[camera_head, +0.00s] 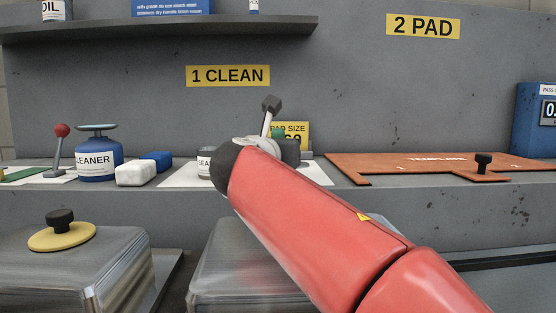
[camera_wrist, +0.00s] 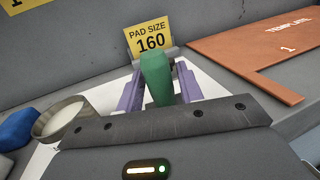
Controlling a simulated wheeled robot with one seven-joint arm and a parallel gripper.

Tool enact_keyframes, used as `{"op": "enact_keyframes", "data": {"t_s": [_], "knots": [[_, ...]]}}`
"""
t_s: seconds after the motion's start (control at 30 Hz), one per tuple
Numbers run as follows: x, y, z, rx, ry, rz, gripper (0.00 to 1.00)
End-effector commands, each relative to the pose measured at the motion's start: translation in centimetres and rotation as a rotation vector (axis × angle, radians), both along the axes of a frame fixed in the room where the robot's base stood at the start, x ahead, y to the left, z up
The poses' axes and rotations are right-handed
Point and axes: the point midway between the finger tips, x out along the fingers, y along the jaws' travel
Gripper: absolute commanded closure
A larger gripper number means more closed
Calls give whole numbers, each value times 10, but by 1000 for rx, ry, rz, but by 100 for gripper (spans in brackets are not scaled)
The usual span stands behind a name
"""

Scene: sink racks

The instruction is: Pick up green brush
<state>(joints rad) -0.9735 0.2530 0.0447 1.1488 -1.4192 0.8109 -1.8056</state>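The green brush (camera_wrist: 157,78) shows in the wrist view as a thick green handle standing between the two purple-grey fingers of my gripper (camera_wrist: 158,90). The fingers are spread, one on each side of the handle, and a small gap seems to show beside it. The lower end of the brush is hidden by the dark gripper body. In the head view, my red arm reaches over the counter and hides most of the brush and the gripper; only a bit of green (camera_head: 277,132) shows by the yellow pad size sign.
A yellow pad size sign (camera_wrist: 150,39) stands just behind the brush. An open round tin (camera_wrist: 65,119) sits close to the left. An orange template board (camera_wrist: 260,52) lies to the right. A blue cleaner container (camera_head: 97,159) and a white block (camera_head: 135,174) stand farther left.

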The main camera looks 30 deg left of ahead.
Motion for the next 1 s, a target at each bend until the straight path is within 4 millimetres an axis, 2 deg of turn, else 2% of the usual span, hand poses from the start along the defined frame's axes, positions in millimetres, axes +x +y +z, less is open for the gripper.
{"op": "enact_keyframes", "data": {"t_s": [0.03,0.27,0.47,0.57,0.9,1.0], "knots": [[0,0,0,0,0,0,70],[-1,0,0,0,0,0,98],[-1,0,1,1,-1,0,99],[0,0,10,3,-1,0,99],[0,0,79,4,-1,0,99],[0,1,88,3,0,0,99]]}}
